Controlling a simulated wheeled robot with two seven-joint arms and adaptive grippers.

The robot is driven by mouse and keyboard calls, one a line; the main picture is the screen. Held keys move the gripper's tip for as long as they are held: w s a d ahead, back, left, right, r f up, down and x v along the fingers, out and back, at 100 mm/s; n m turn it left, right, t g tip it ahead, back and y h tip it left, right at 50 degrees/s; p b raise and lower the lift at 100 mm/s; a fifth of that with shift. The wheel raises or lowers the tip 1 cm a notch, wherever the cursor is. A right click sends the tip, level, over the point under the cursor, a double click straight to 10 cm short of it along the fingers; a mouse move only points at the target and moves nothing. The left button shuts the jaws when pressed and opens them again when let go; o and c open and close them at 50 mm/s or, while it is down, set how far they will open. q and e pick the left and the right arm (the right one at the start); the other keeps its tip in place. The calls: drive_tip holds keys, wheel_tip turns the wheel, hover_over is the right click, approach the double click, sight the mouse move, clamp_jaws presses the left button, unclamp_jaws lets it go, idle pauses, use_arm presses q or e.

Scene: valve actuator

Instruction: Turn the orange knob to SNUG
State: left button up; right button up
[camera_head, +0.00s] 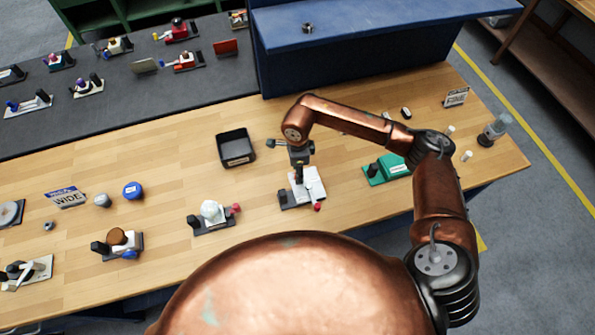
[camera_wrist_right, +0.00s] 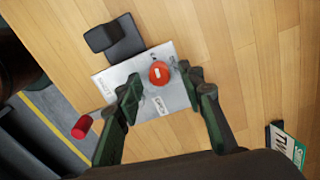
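The orange-red round knob (camera_wrist_right: 159,74) with a pale mark on top sits on a white plate (camera_wrist_right: 172,108) in the right wrist view. The plate carries small printed labels that are too small to read surely. My right gripper (camera_wrist_right: 160,84) is open over the plate, one finger on each side of the knob, with gaps visible. In the head view my right gripper (camera_head: 298,178) points down over the white plate (camera_head: 315,188) and hides the knob. My left gripper is not in view.
A red cylinder (camera_wrist_right: 82,127) sticks out beside the plate, and a dark block (camera_wrist_right: 101,38) stands at its other end. A black bin (camera_head: 236,148), a green device (camera_head: 392,168) and a white-topped valve (camera_head: 212,211) stand around it on the wooden table.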

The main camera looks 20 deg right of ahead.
drive_tip(key=shift+f, duration=0.45)
drive_tip(key=shift+c, duration=0.3)
clamp_jaws()
